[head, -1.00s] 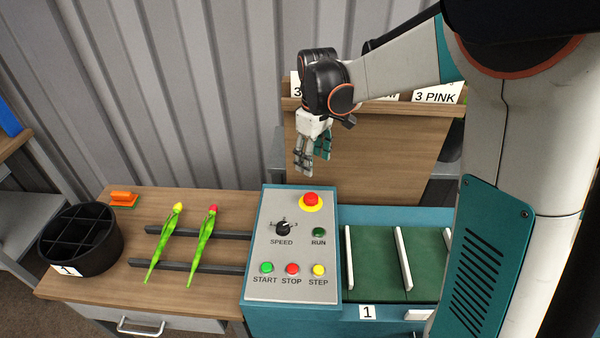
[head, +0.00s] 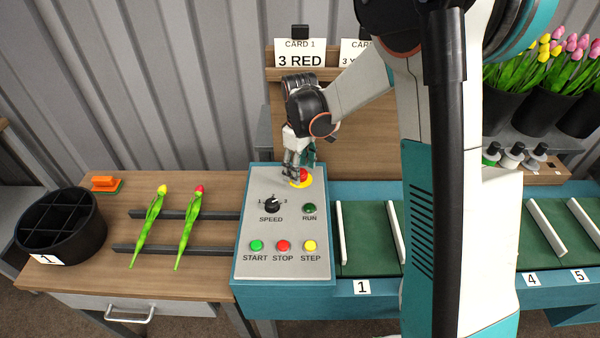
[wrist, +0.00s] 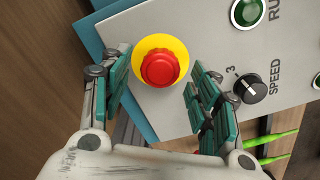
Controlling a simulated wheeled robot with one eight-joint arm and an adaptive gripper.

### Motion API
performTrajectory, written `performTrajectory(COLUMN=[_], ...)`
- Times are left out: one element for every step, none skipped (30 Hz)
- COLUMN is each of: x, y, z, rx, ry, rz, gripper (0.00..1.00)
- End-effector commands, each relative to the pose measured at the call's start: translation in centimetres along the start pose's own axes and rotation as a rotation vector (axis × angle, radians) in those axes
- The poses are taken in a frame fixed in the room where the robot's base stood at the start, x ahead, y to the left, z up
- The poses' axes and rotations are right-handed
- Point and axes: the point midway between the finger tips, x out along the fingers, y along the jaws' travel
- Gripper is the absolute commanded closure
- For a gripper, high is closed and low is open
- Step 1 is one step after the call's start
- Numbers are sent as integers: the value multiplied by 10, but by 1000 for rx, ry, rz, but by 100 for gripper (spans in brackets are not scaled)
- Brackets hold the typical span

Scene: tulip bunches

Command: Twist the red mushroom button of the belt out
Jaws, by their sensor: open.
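The red mushroom button (head: 303,174) sits on a yellow disc (head: 299,184) at the top of the grey control panel (head: 260,228). In the wrist view the red button (wrist: 160,68) lies ahead of the fingers, between their lines, and no finger visibly touches it. My gripper (head: 300,163) is open and empty, close above the button, and partly covers it in the head view. In the wrist view its teal-padded fingers (wrist: 158,88) stand apart to the left and right of the button.
The panel carries a speed knob (head: 272,205), a green run lamp (head: 309,208) and start, stop and step buttons. The green slatted belt (head: 370,235) runs to the right. Two tulips (head: 148,228) lie on rails at left, beside a black divided bucket (head: 62,228).

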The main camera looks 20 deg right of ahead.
Motion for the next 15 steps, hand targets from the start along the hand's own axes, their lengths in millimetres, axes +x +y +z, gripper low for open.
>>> performTrajectory(x=[5,7,8,9,10,10,10,10,10,10,10,10,10,10,10], y=[0,0,0,0,0,0,0,0,0,0,0,0,0,0,0], z=[0,0,0,0,0,0,0,0,0,0,0,0,0,0,0], rx=[0,0,0,0,0,0,0,0,0,0,0,0,0,0,0], ry=[0,0,0,0,0,0,0,0,0,0,0,0,0,0,0], rz=[0,0,0,0,0,0,0,0,0,0,0,0,0,0,0], gripper=[44,44,44,44,44,44,44,44,44,44,44,44,44,51,60])
